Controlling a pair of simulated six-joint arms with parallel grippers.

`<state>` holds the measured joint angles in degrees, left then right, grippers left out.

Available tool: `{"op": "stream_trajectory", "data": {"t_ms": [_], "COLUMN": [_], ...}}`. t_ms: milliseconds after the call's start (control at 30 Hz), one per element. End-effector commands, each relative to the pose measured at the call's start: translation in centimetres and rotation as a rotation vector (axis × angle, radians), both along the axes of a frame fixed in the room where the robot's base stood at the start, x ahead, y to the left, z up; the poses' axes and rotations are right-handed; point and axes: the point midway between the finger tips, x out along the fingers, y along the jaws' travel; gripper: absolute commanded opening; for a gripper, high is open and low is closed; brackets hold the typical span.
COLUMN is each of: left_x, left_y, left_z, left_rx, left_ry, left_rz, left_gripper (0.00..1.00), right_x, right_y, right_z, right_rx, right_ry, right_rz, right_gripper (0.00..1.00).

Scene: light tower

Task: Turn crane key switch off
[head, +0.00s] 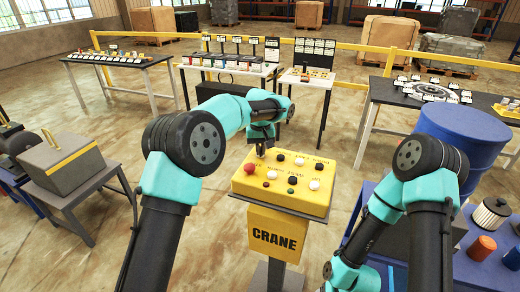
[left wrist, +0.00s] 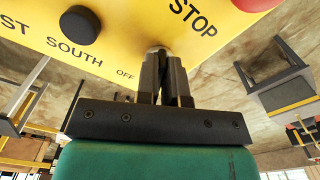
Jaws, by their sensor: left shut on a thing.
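The yellow CRANE control box (head: 283,205) stands on a pedestal in the middle of the head view. Its sloped top carries black, white, red and green buttons. My left gripper (head: 261,153) is over the far left corner of that top, pointing down. In the left wrist view its two dark fingers (left wrist: 164,72) are close together, shut on the key switch (left wrist: 157,48). Only a small pale metal bit of the switch shows at the fingertips; the rest is hidden. The printed word OFF is just left of the fingers. My right gripper is out of the head view.
A red button (left wrist: 248,4) and a black button (left wrist: 80,25) flank the fingers in the left wrist view. A blue drum (head: 460,140) stands right of the box. A grey side table with a toolbox (head: 62,162) is at left.

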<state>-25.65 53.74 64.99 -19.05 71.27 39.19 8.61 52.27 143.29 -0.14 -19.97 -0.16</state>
Motion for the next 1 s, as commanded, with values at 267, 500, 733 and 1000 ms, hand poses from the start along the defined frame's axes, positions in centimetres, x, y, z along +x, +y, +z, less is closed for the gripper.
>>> {"op": "stream_trajectory", "data": {"t_ms": [267, 500, 733, 1000], "left_x": [0.02, 0.02, 0.02, 0.01], "left_y": [-0.05, -0.05, -0.05, -0.04], "left_z": [0.08, 0.08, 0.08, 0.03], "left_rx": [-0.001, -0.001, -0.001, 0.000], "left_ry": [-0.001, -0.001, -0.001, -0.001], "left_rz": [0.071, 0.077, 0.076, 0.075], "left_gripper": [0.00, 0.00, 0.17, 0.34], "right_x": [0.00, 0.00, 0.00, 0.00], "right_y": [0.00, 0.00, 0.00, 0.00], "right_z": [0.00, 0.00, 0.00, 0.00], "right_rx": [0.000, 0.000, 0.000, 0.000], "right_ry": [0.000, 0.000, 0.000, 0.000], "right_rz": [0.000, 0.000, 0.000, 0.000], "right_gripper": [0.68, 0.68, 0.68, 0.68]}}
